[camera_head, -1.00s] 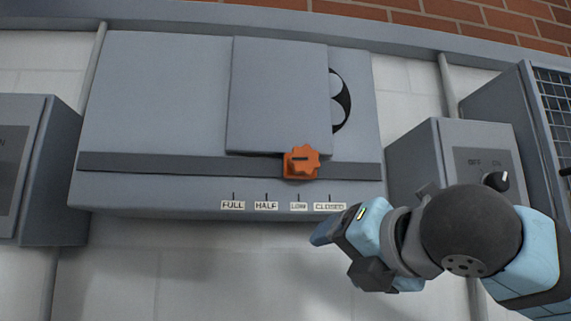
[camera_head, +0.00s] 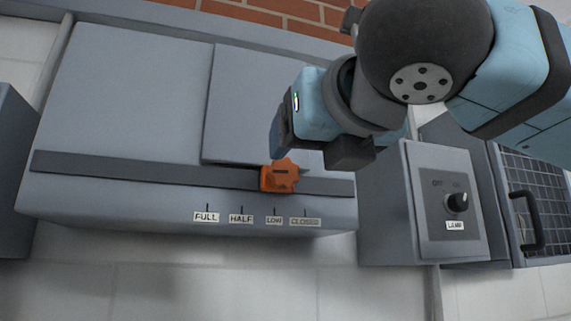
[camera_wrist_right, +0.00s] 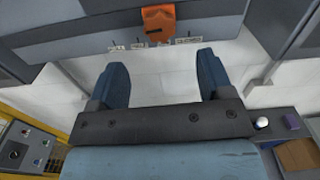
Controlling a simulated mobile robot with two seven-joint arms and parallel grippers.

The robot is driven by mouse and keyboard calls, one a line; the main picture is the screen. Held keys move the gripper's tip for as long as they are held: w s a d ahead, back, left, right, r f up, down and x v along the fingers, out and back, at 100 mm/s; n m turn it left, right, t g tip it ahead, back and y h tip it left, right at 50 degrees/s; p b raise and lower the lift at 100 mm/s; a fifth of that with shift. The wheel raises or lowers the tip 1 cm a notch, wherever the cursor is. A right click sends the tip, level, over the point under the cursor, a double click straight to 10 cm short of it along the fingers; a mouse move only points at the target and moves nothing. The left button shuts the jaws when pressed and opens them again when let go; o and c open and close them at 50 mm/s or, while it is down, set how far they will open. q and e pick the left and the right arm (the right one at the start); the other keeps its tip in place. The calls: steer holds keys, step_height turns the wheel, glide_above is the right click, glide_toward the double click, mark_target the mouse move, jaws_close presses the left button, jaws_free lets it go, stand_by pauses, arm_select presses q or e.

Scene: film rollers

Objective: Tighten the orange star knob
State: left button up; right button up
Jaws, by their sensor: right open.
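A sliding grey plate (camera_head: 246,110) stands above the knob. My left gripper is not in view.
The FULL, HALF, LOW and CLOSED labels (camera_head: 240,218) line the box's lower edge. A lamp switch box (camera_head: 436,235) and a mesh-front cabinet with a handle (camera_head: 528,220) stand to the right.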

mark_target(286, 169)
steer(key=p+x, duration=0.1)
steer(key=x, duration=0.8)
steer(key=shift+w+a+f, duration=0.1)
steer(key=shift+w+a, duration=0.1)
steer(key=shift+w, duration=0.05)
steer(key=c, duration=0.9)
